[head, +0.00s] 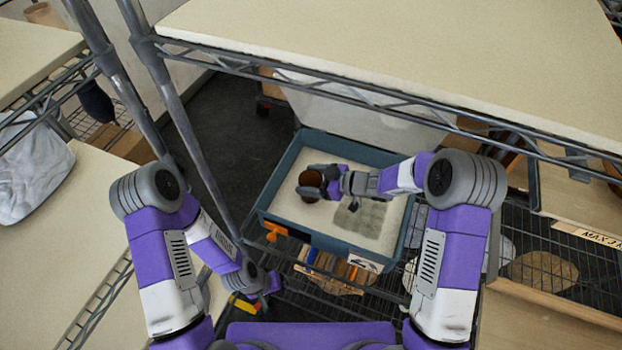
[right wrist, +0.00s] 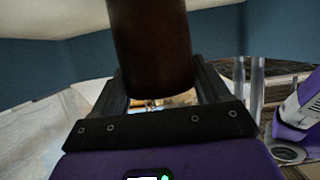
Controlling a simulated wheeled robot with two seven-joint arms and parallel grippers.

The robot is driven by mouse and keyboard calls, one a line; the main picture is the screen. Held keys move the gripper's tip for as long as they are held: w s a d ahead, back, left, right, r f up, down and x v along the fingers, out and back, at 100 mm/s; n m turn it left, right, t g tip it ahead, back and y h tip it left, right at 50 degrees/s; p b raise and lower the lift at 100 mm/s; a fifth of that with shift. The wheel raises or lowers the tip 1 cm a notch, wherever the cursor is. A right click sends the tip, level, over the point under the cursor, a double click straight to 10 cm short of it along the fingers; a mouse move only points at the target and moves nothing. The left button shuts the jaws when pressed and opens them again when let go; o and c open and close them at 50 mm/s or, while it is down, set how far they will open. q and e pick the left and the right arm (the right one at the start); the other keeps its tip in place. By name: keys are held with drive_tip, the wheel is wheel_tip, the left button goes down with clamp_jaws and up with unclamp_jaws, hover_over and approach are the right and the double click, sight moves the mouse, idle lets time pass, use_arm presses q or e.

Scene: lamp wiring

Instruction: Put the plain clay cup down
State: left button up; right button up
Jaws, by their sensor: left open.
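The brown clay cup (head: 311,184) is at my right gripper (head: 328,182), over the left part of a blue-grey bin (head: 275,183) with a pale floor. In the right wrist view the cup (right wrist: 150,50) fills the space between the two fingers (right wrist: 165,88), which close on its sides. I cannot tell whether the cup touches the bin floor. My left gripper (head: 264,288) is low, in front of the bin and apart from it, open and seemingly empty.
A grey textured patch (head: 361,216) lies on the bin floor. An orange piece (head: 275,231) is at the bin's front left. A pale upper shelf (head: 430,50) overhangs behind the bin. A metal post (head: 185,120) stands left of it. A grey cloth (head: 30,165) lies far left.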

drive_tip(key=o, duration=0.4)
drive_tip(key=shift+c, duration=0.2)
drive_tip(key=shift+r, duration=0.1)
drive_tip(key=shift+d+r, duration=0.15)
drive_tip(key=shift+r, duration=0.05)
drive_tip(key=p+v, duration=0.1)
drive_tip(key=v, duration=1)
drive_tip(key=shift+d+r+p, duration=0.2)
drive_tip(key=shift+d+p, duration=0.1)
drive_tip(key=shift+p, duration=0.05)
drive_tip(key=shift+s, duration=0.1)
drive_tip(key=b+x, duration=0.1)
drive_tip(key=x, duration=1.1)
drive_tip(key=shift+s+a+f+b, duration=0.1)
drive_tip(key=shift+f+b, duration=0.1)
drive_tip(key=shift+b, duration=0.1)
drive_tip(key=shift+r+p, duration=0.45)
drive_tip(key=shift+r, duration=1.45)
